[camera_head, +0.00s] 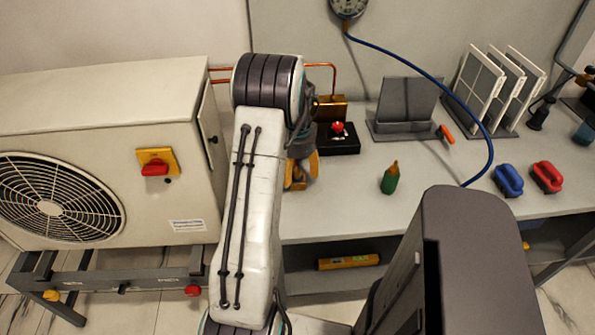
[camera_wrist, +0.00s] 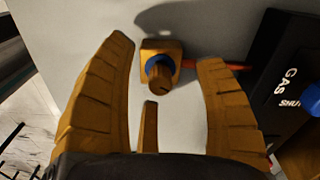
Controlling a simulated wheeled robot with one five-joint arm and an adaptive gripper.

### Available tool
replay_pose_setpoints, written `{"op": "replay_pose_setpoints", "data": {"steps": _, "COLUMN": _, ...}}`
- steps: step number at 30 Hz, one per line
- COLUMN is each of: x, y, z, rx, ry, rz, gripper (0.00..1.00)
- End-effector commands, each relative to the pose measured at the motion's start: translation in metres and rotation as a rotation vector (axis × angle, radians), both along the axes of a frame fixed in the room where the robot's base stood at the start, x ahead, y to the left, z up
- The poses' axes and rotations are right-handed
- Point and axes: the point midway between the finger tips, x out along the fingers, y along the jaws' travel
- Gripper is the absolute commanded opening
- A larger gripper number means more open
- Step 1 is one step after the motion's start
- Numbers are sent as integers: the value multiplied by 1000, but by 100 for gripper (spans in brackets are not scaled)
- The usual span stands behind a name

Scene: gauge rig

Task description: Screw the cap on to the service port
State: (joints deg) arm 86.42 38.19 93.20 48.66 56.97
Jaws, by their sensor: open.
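In the wrist view a small brass block with a blue ring (camera_wrist: 172,50) sits on the grey surface, and a round brass piece (camera_wrist: 159,74) stands out from the ring. I cannot tell whether this piece is the bare service port or a cap on it. My gripper (camera_wrist: 170,60) is open, with one yellow finger on each side of the brass piece, apart from it. A narrow yellow-brown piece shows between the fingers. In the head view my gripper (camera_head: 302,172) is at the bench's left end, mostly hidden by my arm. No separate cap is clearly visible.
A black box with a red knob (camera_head: 338,130) stands close to my gripper. A green bottle-like object (camera_head: 390,178), a grey stand (camera_head: 404,108) and blue (camera_head: 508,180) and red (camera_head: 547,176) handled items are to the right. An outdoor unit (camera_head: 110,140) stands left.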

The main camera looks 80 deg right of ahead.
Motion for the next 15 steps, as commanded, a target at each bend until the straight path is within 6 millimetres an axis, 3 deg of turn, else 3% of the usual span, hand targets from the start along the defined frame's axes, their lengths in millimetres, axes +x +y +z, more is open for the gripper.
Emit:
{"op": "replay_pose_setpoints", "data": {"steps": 8, "x": 0, "y": 0, "z": 2, "rx": -1, "ry": 0, "rz": 0, "gripper": 64}}
{"op": "replay_pose_setpoints", "data": {"steps": 15, "x": 0, "y": -1, "z": 28, "rx": -5, "ry": 0, "rz": 0, "gripper": 64}}
